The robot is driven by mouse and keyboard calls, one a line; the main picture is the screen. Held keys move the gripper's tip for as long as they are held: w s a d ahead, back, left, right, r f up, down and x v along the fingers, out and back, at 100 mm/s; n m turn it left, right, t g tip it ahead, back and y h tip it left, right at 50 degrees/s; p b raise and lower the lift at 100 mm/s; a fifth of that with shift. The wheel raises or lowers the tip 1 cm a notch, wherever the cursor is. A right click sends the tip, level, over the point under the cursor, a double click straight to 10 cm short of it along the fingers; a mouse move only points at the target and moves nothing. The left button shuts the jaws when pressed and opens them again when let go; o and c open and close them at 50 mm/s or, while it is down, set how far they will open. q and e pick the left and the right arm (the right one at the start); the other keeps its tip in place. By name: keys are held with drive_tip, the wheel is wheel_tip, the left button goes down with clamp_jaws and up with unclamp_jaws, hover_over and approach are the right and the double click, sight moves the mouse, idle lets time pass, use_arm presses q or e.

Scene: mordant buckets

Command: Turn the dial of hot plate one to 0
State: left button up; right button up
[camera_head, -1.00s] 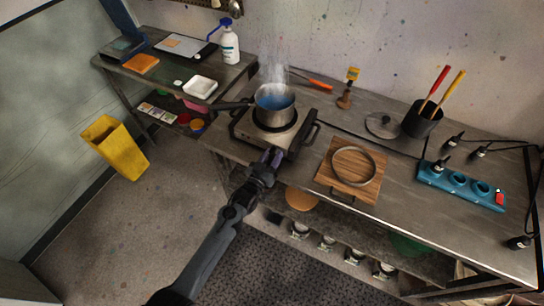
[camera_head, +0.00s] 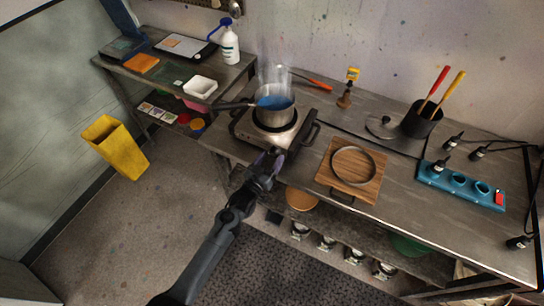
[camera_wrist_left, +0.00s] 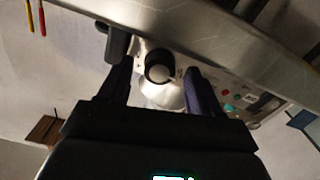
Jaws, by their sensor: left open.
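The hot plate (camera_head: 243,127) stands on the workbench with a steel pot (camera_head: 272,116) of blue liquid on it, steaming. Its front dial is hidden behind my left gripper in the head view. In the left wrist view the dial (camera_wrist_left: 158,68) is a dark round knob with a pale centre, on the plate's metal front. My left gripper (camera_head: 269,157) is at the front of the hot plate. In the wrist view its open fingers (camera_wrist_left: 157,78) lie on either side of the dial, with gaps showing. The dial's setting cannot be read. My right gripper is not in view.
A wooden board (camera_head: 337,181) with a metal ring (camera_head: 334,163) lies right of the hot plate. The pot's handle (camera_head: 235,104) sticks out left. A teal socket block (camera_head: 480,199) and a black tool holder (camera_head: 421,122) stand further right. A yellow bin (camera_head: 115,150) is on the floor.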

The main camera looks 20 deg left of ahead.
use_arm(q)
drive_tip(key=s+a, duration=0.1)
drive_tip(key=s, duration=0.8)
drive_tip(key=shift+s+p, duration=0.25)
drive_tip(key=shift+p, duration=0.1)
drive_tip(key=s+f+g, duration=0.1)
drive_tip(key=s+f, duration=0.3)
drive_tip(key=s, duration=0.1)
drive_tip(key=s+r+m+g+y+p, duration=0.1)
drive_tip(key=s+r+g, duration=0.2)
drive_tip(key=s+g, duration=0.35)
drive_tip(key=s+a+r+m+g, duration=0.1)
drive_tip(key=s+r+g, duration=0.2)
drive_tip(key=s, duration=0.6)
drive_tip(key=s+r+m+g+y+p, duration=0.1)
drive_tip(key=s+r+g, duration=0.3)
drive_tip(key=s, duration=0.4)
wheel_tip(320, 180, up, 22)
drive_tip(key=p, duration=2.1)
drive_tip(key=shift+w+f, duration=0.25)
drive_tip(key=shift+w, duration=0.05)
